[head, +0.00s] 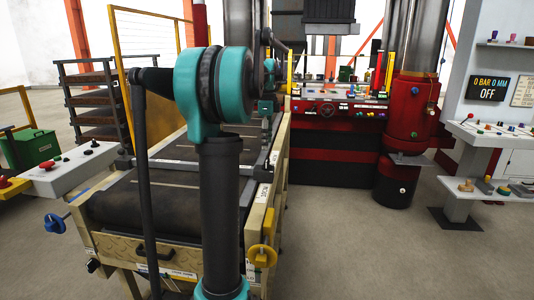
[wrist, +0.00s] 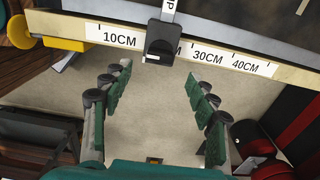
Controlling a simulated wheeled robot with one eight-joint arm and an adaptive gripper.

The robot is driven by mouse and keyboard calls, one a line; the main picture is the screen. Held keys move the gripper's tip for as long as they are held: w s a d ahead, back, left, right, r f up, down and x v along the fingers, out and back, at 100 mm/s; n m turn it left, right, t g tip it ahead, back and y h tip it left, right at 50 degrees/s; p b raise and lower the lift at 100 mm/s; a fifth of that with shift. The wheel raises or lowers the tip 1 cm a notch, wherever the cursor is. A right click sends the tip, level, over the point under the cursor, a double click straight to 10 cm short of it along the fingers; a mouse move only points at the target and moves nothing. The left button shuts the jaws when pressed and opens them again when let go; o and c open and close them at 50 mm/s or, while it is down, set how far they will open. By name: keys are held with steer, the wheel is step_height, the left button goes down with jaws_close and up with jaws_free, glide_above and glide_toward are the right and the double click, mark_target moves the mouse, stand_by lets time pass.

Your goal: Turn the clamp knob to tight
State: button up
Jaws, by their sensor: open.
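A black block-like knob (wrist: 162,42) with a white label above it sits over the measuring scale (wrist: 120,39) on the conveyor's side rail in the wrist view. It covers part of the scale between 10CM and 30CM. It looks like the clamp knob, but no mark names it or shows its tight position. My gripper (wrist: 159,75) is open and empty. Its two green-padded fingers are spread on either side below the knob, and I see no contact. In the head view my arm hides much of the gripper.
A yellow knob (head: 262,254) is on the conveyor's near right corner; it also shows in the wrist view (wrist: 64,44). A blue knob (head: 54,223) sticks out at the left. The red press (head: 330,165) stands behind.

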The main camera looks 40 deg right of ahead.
steer(key=shift+r, duration=2.3)
